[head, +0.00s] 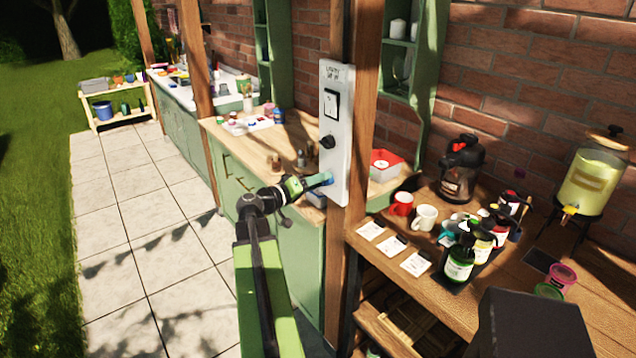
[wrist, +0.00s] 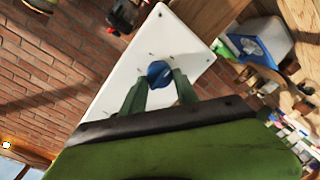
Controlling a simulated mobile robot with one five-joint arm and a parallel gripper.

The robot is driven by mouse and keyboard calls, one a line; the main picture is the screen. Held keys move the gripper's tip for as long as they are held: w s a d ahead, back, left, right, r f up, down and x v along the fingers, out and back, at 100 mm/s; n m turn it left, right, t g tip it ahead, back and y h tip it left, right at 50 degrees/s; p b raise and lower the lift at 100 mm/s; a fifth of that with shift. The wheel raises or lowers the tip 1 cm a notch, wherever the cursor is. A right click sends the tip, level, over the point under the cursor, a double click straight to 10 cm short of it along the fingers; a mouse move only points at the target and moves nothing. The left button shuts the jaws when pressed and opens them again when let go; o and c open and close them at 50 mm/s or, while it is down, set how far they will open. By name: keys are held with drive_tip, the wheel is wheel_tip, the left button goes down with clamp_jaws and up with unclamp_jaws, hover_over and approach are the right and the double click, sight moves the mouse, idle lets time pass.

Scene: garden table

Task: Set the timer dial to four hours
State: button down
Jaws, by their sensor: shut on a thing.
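A white control panel (head: 340,165) is fixed upright to a wooden post. A blue dial (wrist: 159,72) sits lower on the panel. In the wrist view my gripper (wrist: 158,84) has its two green fingers on either side of the blue dial, shut on it. In the head view my gripper (head: 326,180) reaches the lower part of the panel, and its fingers hide most of the dial. Any marks around the dial are too small to read.
A counter with a red-and-white box (head: 385,163) is behind the post. On the right, a wooden table (head: 400,256) holds mugs, bottles, cards, a coffee pot (head: 461,168) and a drink dispenser (head: 591,178). The paved path (head: 110,220) on the left is clear.

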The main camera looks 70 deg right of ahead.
drive_tip(key=c, duration=0.9)
unclamp_jaws()
drive_tip(key=shift+d, duration=0.1)
drive_tip(key=p+v, duration=0.1)
drive_tip(key=v, duration=1.6)
drive_tip(key=shift+w+f, duration=0.1)
drive_tip(key=shift+w, duration=0.1)
